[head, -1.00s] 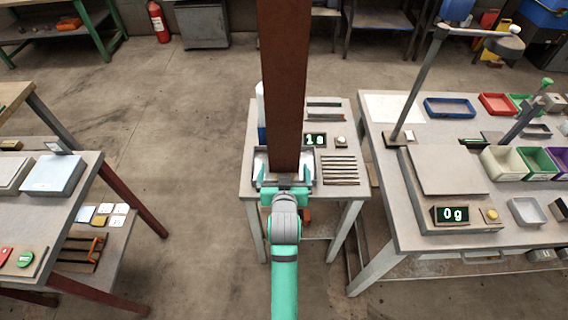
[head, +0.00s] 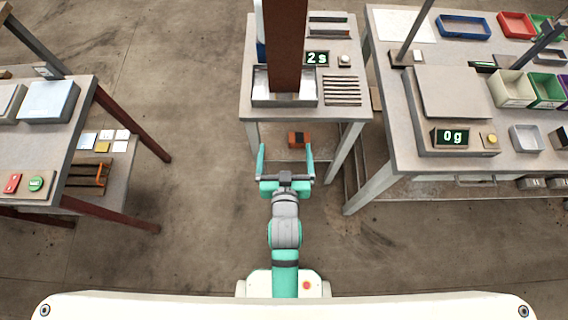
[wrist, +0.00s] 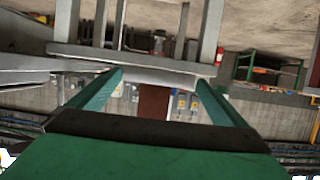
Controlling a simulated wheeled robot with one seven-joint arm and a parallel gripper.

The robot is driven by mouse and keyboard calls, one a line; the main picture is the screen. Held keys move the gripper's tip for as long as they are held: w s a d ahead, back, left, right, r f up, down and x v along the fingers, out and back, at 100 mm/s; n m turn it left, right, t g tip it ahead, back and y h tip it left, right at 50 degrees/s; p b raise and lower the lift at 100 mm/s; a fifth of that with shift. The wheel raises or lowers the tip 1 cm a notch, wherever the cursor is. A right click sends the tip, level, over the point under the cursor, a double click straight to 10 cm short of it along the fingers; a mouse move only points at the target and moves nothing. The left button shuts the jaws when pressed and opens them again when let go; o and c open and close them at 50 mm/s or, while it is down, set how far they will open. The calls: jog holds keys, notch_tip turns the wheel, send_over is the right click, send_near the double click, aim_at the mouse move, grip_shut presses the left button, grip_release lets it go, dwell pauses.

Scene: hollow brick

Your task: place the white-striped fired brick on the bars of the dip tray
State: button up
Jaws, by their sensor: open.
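A tall reddish-brown block (head: 284,50) stands upright with its lower end inside the shallow metal dip tray (head: 312,101). Its top runs out of the picture. I take it for the fired brick, but no white stripe shows on the side I see. The bars under it cannot be made out. My gripper (head: 286,160) is open and empty, in front of the small table's front edge and apart from block and tray. In the wrist view, the brown block (wrist: 153,102) shows beyond and between the spread fingers (wrist: 155,88).
On the small table, a slatted rack (head: 342,91) lies right of the tray, with a timer (head: 317,57) reading 2s behind. A right-hand bench holds a scale (head: 455,92) reading 0g. Clear floor lies left of my gripper.

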jog(key=s+r, duration=0.2)
jog(key=s, duration=0.9)
jog(key=s+r+t, duration=0.1)
jog(key=s+r, duration=0.1)
jog(key=s, duration=1)
